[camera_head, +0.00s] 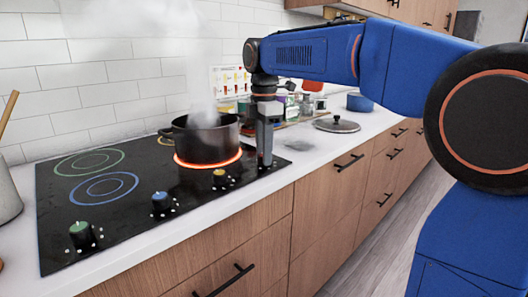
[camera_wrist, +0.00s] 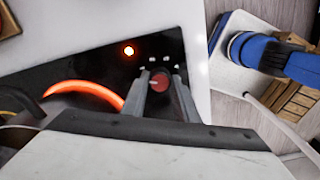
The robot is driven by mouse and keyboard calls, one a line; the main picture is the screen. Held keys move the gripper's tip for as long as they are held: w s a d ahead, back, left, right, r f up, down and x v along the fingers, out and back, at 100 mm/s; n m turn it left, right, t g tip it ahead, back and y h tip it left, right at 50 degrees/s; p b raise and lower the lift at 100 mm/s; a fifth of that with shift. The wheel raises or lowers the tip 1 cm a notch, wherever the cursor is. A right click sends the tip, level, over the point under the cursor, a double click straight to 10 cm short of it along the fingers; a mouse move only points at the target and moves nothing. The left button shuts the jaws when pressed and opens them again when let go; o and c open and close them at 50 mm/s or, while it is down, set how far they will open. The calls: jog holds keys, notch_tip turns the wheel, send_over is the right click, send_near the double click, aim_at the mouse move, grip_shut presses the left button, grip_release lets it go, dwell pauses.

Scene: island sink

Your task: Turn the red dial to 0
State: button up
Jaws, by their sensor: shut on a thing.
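The red dial (camera_wrist: 158,80) sits on the black cooktop between the two fingers of my gripper (camera_wrist: 160,76) in the wrist view. The fingers are shut on its sides. A bright orange-red mark (camera_wrist: 128,50) glows on the panel near the dial, with small white marks beside it. In the head view my gripper (camera_head: 265,158) points down at the right end of the cooktop (camera_head: 120,235), and the red dial is hidden there. I cannot read which mark the dial points to.
A dark steaming pot (camera_head: 207,142) stands on a glowing burner (camera_head: 190,164) just left of my gripper. Yellow (camera_head: 220,177), blue (camera_head: 160,201) and green (camera_head: 81,234) dials line the front edge. A pan lid (camera_head: 336,125) and blue pot (camera_head: 360,103) lie farther right.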

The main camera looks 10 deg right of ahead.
jog(key=n, duration=0.4)
dwell(0.6)
jog(key=o, duration=1.1)
jog(key=shift+c, duration=0.2)
notch_tip(320, 180, up, 18)
jog(key=shift+f, duration=0.25)
